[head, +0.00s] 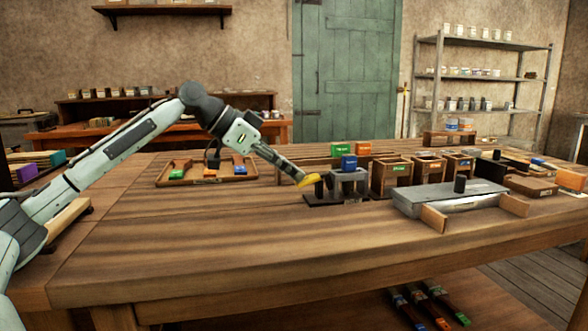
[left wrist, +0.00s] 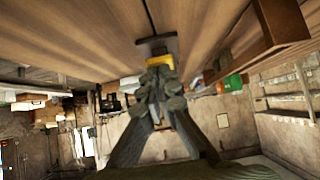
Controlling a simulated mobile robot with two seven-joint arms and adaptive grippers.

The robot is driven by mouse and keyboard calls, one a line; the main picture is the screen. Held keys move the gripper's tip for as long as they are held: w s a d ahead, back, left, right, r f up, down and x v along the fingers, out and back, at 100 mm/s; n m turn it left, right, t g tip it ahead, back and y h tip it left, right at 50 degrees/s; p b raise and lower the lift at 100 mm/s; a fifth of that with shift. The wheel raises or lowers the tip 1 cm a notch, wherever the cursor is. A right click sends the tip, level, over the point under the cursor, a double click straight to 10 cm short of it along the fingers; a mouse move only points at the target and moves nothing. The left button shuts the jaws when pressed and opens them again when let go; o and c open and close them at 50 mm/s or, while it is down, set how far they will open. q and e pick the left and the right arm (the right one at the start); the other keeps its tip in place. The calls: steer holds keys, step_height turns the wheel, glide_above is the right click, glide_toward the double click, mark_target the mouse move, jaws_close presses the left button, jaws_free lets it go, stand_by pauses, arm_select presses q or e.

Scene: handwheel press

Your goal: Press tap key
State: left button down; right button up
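My left gripper (head: 299,174) reaches in from the left and slants down over the table. Its fingers look close together in the left wrist view (left wrist: 160,70). A small yellow piece (head: 309,180) is right at the fingertips and also shows in the left wrist view (left wrist: 160,62). I cannot tell if the fingers hold it or only touch it. Just right of it stands a grey press (head: 349,183) on a black base (head: 337,199), with a blue block (head: 348,161) on top. No part is clearly recognisable as the tap key. My right gripper is not in view.
A wooden tray (head: 178,182) with coloured blocks lies left of the press. Wooden boxes (head: 391,177) and a grey slab (head: 450,196) with a black knob stand to its right. The table's front part (head: 250,245) is clear.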

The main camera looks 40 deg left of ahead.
arm_select(q)
steer(key=shift+s+a+f, duration=0.2)
steer(key=shift+s+f, duration=0.05)
steer(key=shift+f, duration=0.1)
steer(key=v, duration=0.8)
steer(key=shift+w+d+r, duration=0.2)
steer(key=shift+r, duration=0.1)
arm_select(e)
steer(key=shift+a, duration=0.1)
arm_select(q)
steer(key=shift+r, duration=0.1)
